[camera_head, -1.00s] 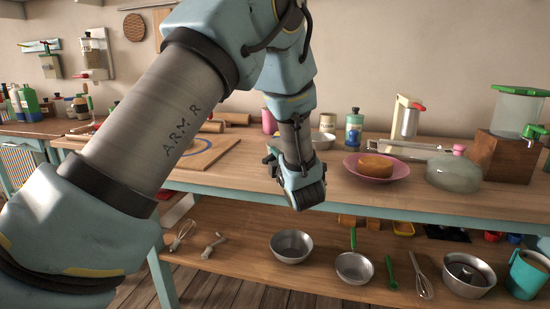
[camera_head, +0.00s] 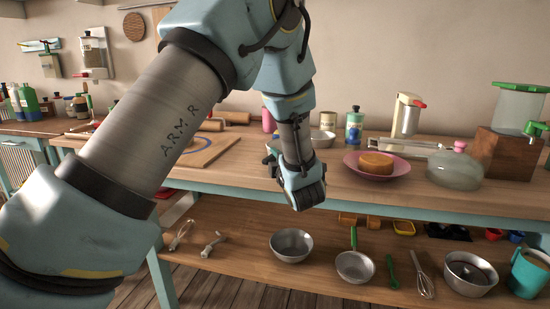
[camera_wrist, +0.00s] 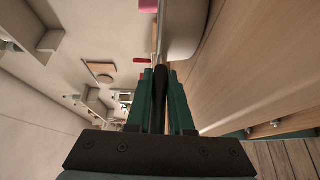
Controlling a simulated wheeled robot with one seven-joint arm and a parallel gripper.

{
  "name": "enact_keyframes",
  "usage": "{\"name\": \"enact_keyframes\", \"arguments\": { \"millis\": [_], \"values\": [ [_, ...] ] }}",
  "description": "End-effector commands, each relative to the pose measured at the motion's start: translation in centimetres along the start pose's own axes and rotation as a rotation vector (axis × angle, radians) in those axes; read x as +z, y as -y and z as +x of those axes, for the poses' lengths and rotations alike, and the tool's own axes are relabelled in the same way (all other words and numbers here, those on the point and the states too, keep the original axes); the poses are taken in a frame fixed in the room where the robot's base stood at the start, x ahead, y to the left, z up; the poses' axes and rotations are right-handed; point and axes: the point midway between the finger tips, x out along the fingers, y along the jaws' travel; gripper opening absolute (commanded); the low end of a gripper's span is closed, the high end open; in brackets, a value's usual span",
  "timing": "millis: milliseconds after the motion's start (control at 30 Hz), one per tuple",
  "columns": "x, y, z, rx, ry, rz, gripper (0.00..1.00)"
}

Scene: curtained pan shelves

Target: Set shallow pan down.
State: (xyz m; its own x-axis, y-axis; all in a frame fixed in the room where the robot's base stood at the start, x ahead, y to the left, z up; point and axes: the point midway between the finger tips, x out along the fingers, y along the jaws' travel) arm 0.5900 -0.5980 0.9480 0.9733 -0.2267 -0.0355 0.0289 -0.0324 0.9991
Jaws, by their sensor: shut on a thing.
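My gripper (camera_wrist: 161,70) has its green fingers shut on a dark handle (camera_wrist: 160,95) in the wrist view. A pale, smooth, curved body (camera_wrist: 182,30), which looks like the shallow pan, lies beyond the fingertips, low against the wooden table surface. I cannot tell whether it touches the table. In the head view my gripper (camera_head: 271,156) is over the table, mostly hidden behind my wrist. A pale metal vessel (camera_head: 323,139) shows just right of my wrist; I cannot tell whether it is the same pan.
The wooden table (camera_head: 225,178) carries a board (camera_head: 205,149) left of my wrist. To the right are a pink plate (camera_head: 350,160) with a cake, a glass dome (camera_head: 455,170) and a canister (camera_head: 354,125). A lower shelf (camera_head: 225,262) holds several bowls and tools.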

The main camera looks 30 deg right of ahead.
Motion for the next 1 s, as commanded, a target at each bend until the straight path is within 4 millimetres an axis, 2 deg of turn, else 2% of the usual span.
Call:
{"name": "enact_keyframes", "arguments": {
  "millis": [167, 200, 467, 833, 867, 1000],
  "values": [
    [0.00, 0.16, 0.03, 0.002, 0.000, -0.001, 0.00],
    [0.00, 0.07, 0.03, 0.002, 0.000, -0.001, 0.24],
    [0.00, 0.13, 0.01, 0.001, 0.000, -0.001, 0.54],
    [0.00, 0.24, -0.01, -0.001, 0.000, 0.001, 0.55],
    [0.00, 0.23, 0.00, -0.001, 0.000, 0.001, 0.54],
    [0.00, 0.20, 0.00, -0.001, 0.000, 0.000, 0.38]
  ]
}}
